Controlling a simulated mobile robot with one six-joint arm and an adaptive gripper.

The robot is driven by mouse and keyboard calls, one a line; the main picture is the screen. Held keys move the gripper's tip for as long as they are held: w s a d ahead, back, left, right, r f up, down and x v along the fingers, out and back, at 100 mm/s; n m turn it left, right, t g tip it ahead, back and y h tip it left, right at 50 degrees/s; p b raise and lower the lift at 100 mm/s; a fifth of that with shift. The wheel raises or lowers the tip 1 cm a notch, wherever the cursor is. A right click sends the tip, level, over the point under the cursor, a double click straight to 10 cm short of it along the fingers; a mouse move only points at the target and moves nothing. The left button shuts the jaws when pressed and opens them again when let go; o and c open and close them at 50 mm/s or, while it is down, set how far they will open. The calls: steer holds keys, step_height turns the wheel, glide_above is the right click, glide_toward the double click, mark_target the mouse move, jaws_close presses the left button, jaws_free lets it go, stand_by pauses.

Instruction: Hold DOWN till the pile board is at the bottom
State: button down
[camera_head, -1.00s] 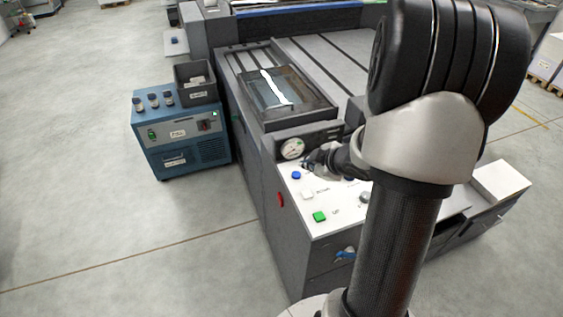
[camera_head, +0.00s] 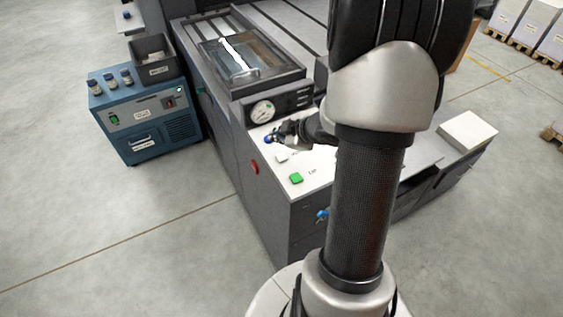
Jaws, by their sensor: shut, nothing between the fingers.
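My gripper (camera_head: 274,138) is shut and empty, seen small in front of my arm. Its fingertips are at a blue button (camera_head: 268,140) near the left edge of the white control panel (camera_head: 318,171). I cannot tell whether they touch or press it. A white button (camera_head: 281,157) and a green button (camera_head: 296,178) sit below it on the panel. The button labels are too small to read. I cannot make out the pile board for certain. My arm hides the right part of the panel.
A round gauge (camera_head: 262,111) stands behind the panel. A red button (camera_head: 254,167) is on the machine's side. A blue unit (camera_head: 147,115) with a dark bin (camera_head: 154,62) stands left. A white stack (camera_head: 467,131) lies at right. The floor in front is clear.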

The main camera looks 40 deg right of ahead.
mark_target(279, 158)
steer(key=shift+f+b, duration=1.7)
steer(key=shift+f, duration=0.65)
steer(key=shift+f, duration=0.4)
steer(key=shift+f+b, duration=0.5)
steer(key=shift+b, duration=0.05)
stand_by(1.6)
stand_by(0.5)
steer(key=shift+r+p, duration=0.9)
steer(key=shift+p, duration=0.05)
step_height(279, 158, up, 5)
steer(key=p, duration=0.5)
